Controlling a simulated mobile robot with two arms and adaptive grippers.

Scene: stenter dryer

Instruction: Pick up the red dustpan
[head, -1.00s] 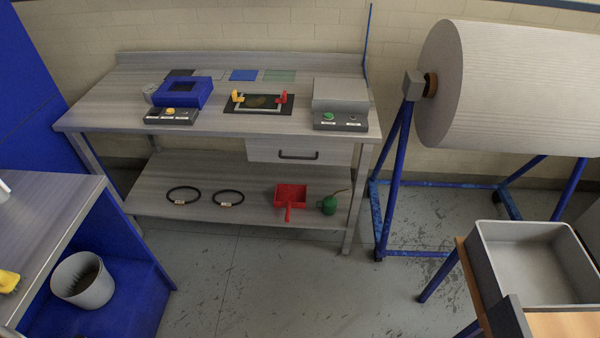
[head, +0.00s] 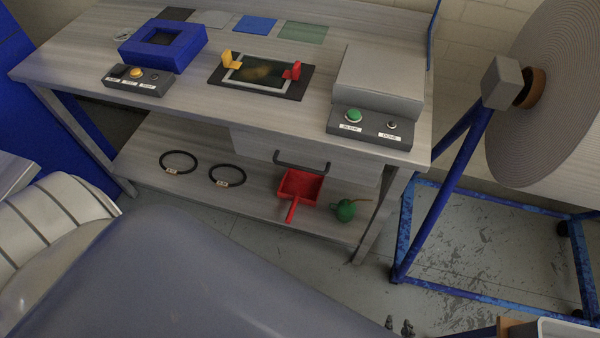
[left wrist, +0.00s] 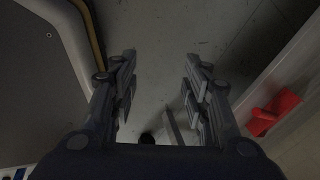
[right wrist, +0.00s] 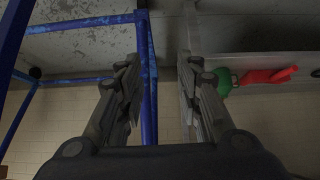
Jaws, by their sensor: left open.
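The red dustpan (head: 299,187) lies on the lower shelf of the workbench, its handle pointing towards the front edge. It also shows at the right of the left wrist view (left wrist: 272,113) and upper right in the right wrist view (right wrist: 268,75). My left gripper (left wrist: 160,72) is open and empty, with the dustpan off to its right; in the head view it is out of sight. My right gripper (right wrist: 160,70) is open and empty. Its fingertips show at the bottom of the head view (head: 400,326), in front of the bench and apart from the dustpan.
A green oil can (head: 344,210) stands right of the dustpan, and two black rings (head: 178,161) lie to its left. The bench top (head: 300,115) and drawer (head: 301,160) overhang the shelf. A blue roll stand (head: 440,200) is at the right.

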